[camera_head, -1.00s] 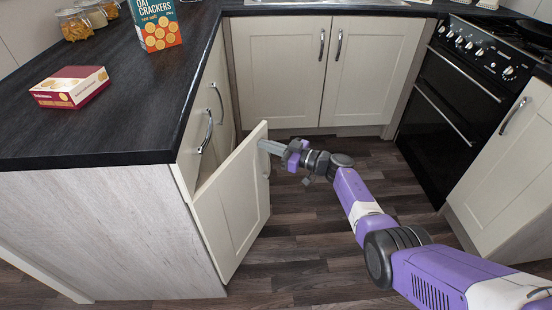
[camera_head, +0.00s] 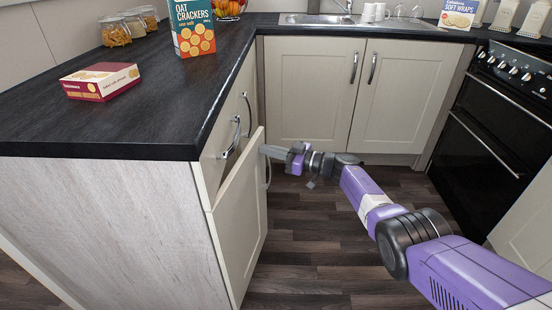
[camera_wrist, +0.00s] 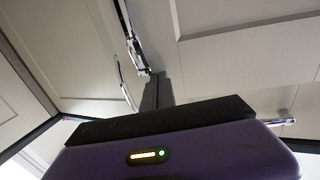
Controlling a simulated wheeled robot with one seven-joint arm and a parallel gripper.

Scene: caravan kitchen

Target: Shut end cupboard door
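The cream end cupboard door (camera_head: 240,222) stands slightly open at the end of the left-hand counter unit, with a narrow gap along its top. Its handle (camera_head: 268,172) shows at the far edge on the outer face. My gripper (camera_head: 268,151) is at the door's upper far corner, with its grey fingers at or close to the outer side. In the wrist view the dark fingers (camera_wrist: 151,95) appear as one narrow upright bar near the chrome handles. I cannot tell whether the fingers are together or whether they touch the door.
The dark worktop (camera_head: 120,120) above holds a cracker box (camera_head: 192,28), a red and white box (camera_head: 100,81) and glass jars (camera_head: 116,32). Cream cupboards (camera_head: 310,95) stand at the back and a black oven (camera_head: 480,140) at the right. The floor (camera_head: 330,240) between is clear.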

